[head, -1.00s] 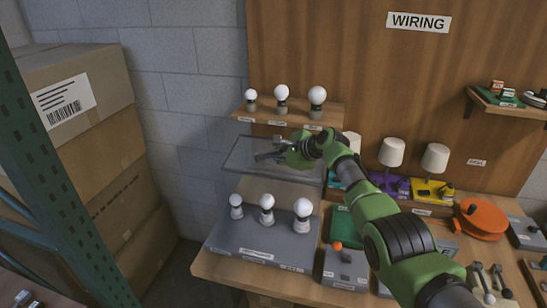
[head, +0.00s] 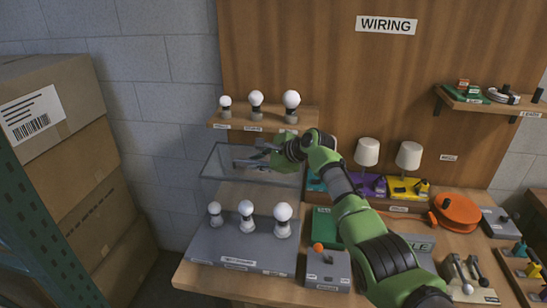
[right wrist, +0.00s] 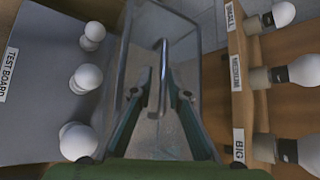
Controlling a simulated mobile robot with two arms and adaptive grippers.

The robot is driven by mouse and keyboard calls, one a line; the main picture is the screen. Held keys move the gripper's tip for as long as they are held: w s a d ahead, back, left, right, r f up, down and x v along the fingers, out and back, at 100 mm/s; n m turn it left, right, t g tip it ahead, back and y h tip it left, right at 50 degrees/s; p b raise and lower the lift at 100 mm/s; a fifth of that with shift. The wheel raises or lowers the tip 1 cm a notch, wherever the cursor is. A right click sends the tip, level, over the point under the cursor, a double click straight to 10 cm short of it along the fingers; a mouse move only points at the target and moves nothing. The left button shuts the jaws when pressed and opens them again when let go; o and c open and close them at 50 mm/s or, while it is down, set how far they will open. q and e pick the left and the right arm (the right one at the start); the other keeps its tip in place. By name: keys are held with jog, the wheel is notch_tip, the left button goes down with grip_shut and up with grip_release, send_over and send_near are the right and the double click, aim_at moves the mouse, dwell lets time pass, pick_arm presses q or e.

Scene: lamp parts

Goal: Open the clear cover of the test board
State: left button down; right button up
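The test board (head: 235,248) is a grey slab on the table with three white bulbs standing on it; its label shows in the right wrist view (right wrist: 25,85). Its clear cover (head: 225,160) is raised, standing tilted up behind the bulbs, so the board's top is uncovered. My right gripper (head: 250,160) is at the cover's upper part. In the right wrist view its two fingers (right wrist: 160,85) are apart, either side of a thin grey handle bar (right wrist: 162,60), with small gaps showing. Whether a finger touches the bar is unclear. My left gripper is out of view.
A shelf (head: 262,121) with three bulbs sits just above the cover, close to my right gripper. A grey box with an orange knob (head: 327,268) stands right of the board. Lamps (head: 408,155) stand behind. Cardboard boxes (head: 50,110) are stacked at left.

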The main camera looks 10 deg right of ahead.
jog(key=v, duration=0.8)
jog(key=shift+s+d+r, duration=0.15)
jog(key=shift+s+d, duration=0.1)
